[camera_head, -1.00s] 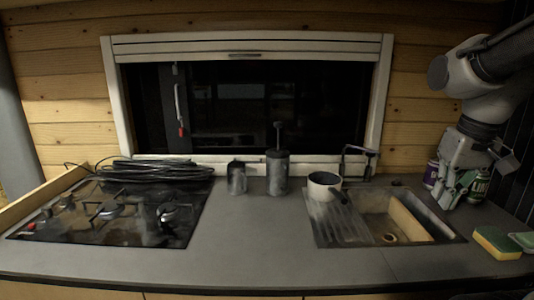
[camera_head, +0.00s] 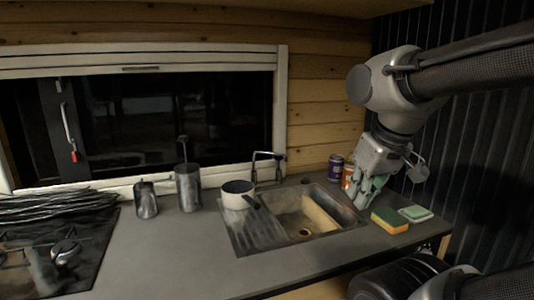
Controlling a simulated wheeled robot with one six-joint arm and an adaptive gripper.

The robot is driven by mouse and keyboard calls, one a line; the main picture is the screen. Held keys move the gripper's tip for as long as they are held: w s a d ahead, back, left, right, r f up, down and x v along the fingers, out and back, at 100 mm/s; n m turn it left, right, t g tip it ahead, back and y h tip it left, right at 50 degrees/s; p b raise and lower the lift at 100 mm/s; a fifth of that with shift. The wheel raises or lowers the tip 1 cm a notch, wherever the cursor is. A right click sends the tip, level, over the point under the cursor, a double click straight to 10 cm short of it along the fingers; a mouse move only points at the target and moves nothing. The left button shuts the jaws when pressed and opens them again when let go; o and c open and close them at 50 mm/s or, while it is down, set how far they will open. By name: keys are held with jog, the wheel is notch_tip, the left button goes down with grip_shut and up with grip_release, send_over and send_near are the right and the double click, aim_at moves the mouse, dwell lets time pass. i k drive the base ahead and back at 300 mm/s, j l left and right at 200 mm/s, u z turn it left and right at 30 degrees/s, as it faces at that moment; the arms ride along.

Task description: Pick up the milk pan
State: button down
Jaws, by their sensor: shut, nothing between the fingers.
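The milk pan (camera_head: 237,194) is a small pan, white outside, with a dark handle pointing toward the sink basin. It stands upright on the drainboard at the left part of the sink (camera_head: 288,237). My gripper (camera_head: 362,204) hangs above the counter at the right end of the sink, well to the right of the pan and apart from it. Its fingers point down and are shut with nothing held.
Two cans (camera_head: 336,167) stand behind my gripper. A yellow-green sponge (camera_head: 390,220) and a second pad (camera_head: 415,213) lie to its right. The faucet (camera_head: 266,160) rises behind the pan. Two dark canisters (camera_head: 188,186) stand left of it. The front counter (camera_head: 170,250) is clear.

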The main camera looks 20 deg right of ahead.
aim_at(231, 201)
jog(key=i+j+u, duration=0.1)
jog(key=j, duration=1.45)
